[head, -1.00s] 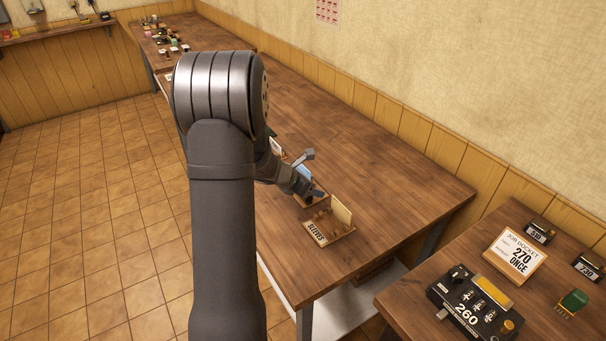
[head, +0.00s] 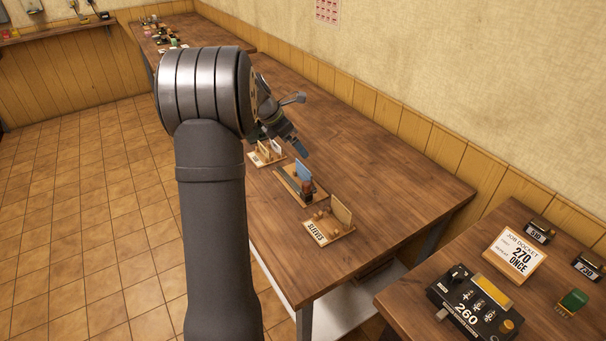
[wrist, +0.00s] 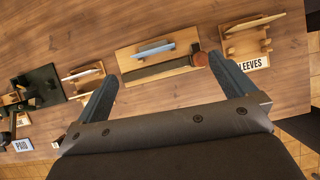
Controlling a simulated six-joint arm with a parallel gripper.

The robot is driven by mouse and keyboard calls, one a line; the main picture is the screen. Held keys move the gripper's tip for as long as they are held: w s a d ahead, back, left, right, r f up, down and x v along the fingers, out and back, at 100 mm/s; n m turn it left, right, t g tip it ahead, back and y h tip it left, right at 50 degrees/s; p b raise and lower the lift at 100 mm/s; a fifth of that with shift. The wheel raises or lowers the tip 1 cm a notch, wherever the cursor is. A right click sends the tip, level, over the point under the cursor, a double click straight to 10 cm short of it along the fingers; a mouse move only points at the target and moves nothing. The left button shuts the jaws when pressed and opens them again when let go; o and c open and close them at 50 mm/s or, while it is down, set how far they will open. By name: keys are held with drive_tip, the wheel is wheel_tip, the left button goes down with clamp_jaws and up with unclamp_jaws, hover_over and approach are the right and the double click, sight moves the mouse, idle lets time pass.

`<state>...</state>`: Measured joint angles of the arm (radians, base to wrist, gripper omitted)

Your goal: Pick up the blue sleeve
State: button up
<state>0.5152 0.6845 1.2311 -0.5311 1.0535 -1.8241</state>
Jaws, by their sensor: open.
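A thin blue panel (wrist: 153,50), the only blue sleeve-like piece I see, stands upright on a wooden board in the wrist view. It also shows in the head view (head: 304,170), on the middle of three small wooden holders. A dark bar with a reddish-brown end (wrist: 168,67) lies in front of it on the same board (wrist: 125,60). My gripper (wrist: 162,68) is open, its two blue-grey fingers apart and nothing between them. In the head view my gripper (head: 300,147) is above the table, behind the middle holder and apart from the blue panel.
A holder labelled SLEEVES (head: 319,231) with a tan panel (head: 341,210) stands nearer on the table. Another holder (head: 266,153) with pale panels is on the far side. The table (head: 390,170) is clear to the right. A side table holds a job docket (head: 517,253) and a control box (head: 475,303).

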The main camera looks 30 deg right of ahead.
wheel_tip(320, 180, up, 2)
drive_tip(key=w+a+y, duration=0.1)
drive_tip(key=w+a, duration=0.1)
approach(302, 166)
drive_tip(key=x, duration=0.5)
drive_tip(key=shift+s+f, duration=0.15)
drive_tip(key=shift+f, duration=0.05)
drive_tip(key=x, duration=0.5)
drive_tip(key=shift+d, duration=0.15)
drive_tip(key=c, duration=1)
drive_tip(key=shift+o, duration=0.2)
drive_tip(key=shift+r, duration=0.1)
